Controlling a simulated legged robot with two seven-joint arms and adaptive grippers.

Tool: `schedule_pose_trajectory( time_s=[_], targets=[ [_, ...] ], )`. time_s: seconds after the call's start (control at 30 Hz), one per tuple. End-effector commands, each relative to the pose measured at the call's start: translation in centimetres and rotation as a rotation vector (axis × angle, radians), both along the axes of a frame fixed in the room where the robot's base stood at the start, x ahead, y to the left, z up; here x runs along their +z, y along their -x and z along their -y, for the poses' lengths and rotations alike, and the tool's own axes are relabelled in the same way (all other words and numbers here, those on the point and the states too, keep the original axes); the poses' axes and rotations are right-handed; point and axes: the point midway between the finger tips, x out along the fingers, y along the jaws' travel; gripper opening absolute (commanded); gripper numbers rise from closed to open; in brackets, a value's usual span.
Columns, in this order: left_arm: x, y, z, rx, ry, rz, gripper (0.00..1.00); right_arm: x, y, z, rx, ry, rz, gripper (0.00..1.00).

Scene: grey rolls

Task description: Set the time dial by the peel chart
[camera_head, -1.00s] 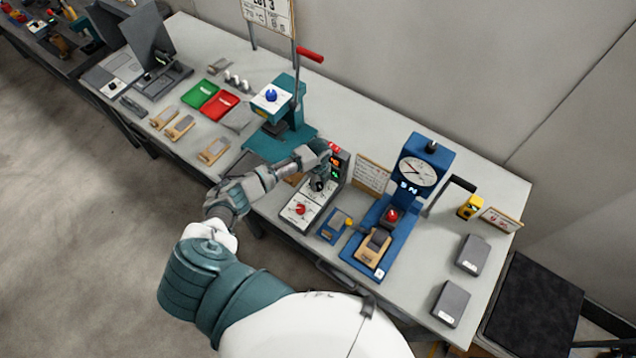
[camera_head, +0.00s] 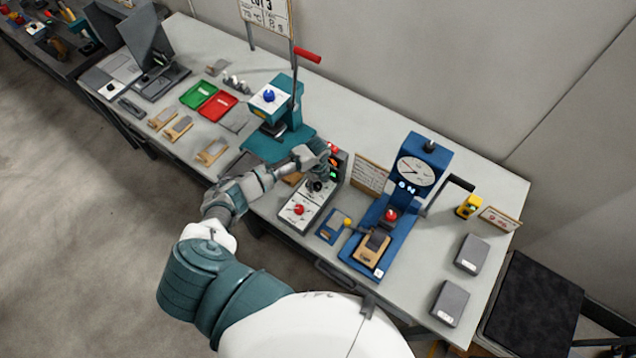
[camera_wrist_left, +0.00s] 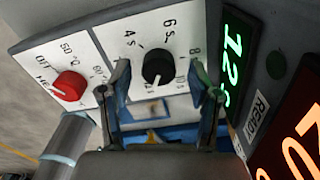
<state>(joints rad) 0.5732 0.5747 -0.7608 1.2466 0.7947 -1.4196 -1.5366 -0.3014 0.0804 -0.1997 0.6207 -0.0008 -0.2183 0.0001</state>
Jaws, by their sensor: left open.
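My right gripper is not in view.
A red temperature dial (camera_wrist_left: 70,86) is beside the time dial. An orange-lit display (camera_wrist_left: 295,140) is close on the right. A blue gauge press (camera_head: 412,185) stands right of the box, a teal press (camera_head: 285,105) behind-left. A lot card (camera_head: 265,14) hangs above.

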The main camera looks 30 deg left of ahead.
Motion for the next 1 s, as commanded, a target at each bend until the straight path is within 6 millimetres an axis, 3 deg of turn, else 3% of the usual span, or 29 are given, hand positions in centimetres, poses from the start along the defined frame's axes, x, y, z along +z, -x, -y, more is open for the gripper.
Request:
schedule_pose_trajectory(
  time_s=[0.5,0.7,1.0],
  targets=[
    [10.0,-0.4,0.0,-0.002,0.000,0.002,0.62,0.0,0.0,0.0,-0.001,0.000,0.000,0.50],
    [11.2,-0.3,0.1,-0.001,0.001,-0.001,0.62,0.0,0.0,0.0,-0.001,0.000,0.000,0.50],
    [11.3,-0.3,0.1,-0.001,0.000,0.000,0.62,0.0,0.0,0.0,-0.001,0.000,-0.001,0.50]
  ],
)
